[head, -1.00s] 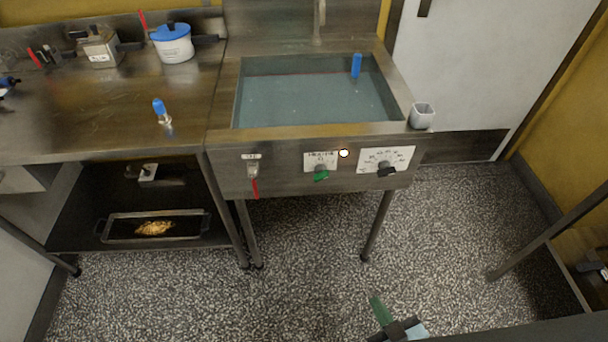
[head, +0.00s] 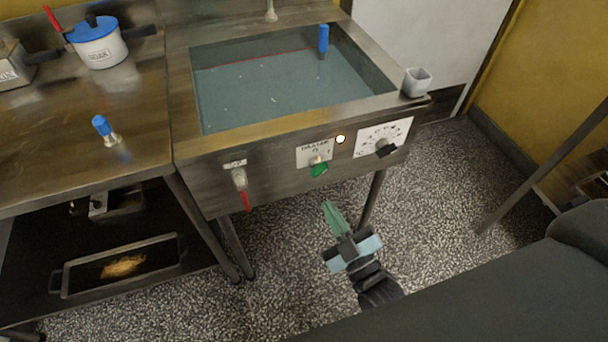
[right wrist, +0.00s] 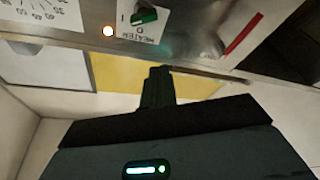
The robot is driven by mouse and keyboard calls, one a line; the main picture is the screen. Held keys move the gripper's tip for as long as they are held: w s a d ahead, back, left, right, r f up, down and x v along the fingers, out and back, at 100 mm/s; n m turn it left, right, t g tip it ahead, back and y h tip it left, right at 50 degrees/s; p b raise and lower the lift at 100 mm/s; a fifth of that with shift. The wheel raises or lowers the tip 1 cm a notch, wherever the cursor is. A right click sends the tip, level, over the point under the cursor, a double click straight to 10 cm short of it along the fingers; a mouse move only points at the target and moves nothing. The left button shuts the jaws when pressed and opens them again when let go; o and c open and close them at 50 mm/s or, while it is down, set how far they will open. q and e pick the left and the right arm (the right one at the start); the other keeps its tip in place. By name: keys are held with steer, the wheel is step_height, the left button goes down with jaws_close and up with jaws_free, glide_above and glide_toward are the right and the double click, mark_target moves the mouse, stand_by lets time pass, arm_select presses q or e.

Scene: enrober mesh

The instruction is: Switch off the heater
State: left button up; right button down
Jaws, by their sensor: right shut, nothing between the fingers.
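The heater switch is a green knob (head: 318,169) under a white HEATER label (head: 315,152) with 0 and I marks, on the sink unit's front panel. I cannot tell surely which mark the knob points at. An orange-white lamp (head: 340,139) glows beside the label. The right wrist view shows the knob (right wrist: 144,16) and the lit lamp (right wrist: 108,31) upside down at the top. My right gripper (head: 329,206) is shut and empty, below and in front of the knob, apart from it. Its fingers (right wrist: 157,82) point toward the panel. My left gripper is out of view.
A dial (head: 385,150) sits right of the lamp, and a red-handled valve (head: 241,184) sits left of the knob. A blue-handled thing (head: 323,40) stands in the water basin (head: 195,92). A grey cup (head: 417,82) stands at the basin's right corner. Speckled floor lies below.

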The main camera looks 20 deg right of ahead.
mark_target(318, 167)
steer(key=shift+w+r, duration=0.15)
steer(key=shift+w, duration=0.05)
stand_by(0.3)
steer(key=w, duration=0.9)
steer(key=shift+w+a+r+p, duration=0.15)
steer(key=shift+w+a+p, duration=0.1)
steer(key=shift+a+p, duration=0.1)
steer(key=shift+d+f, duration=0.3)
steer(key=shift+f, duration=0.2)
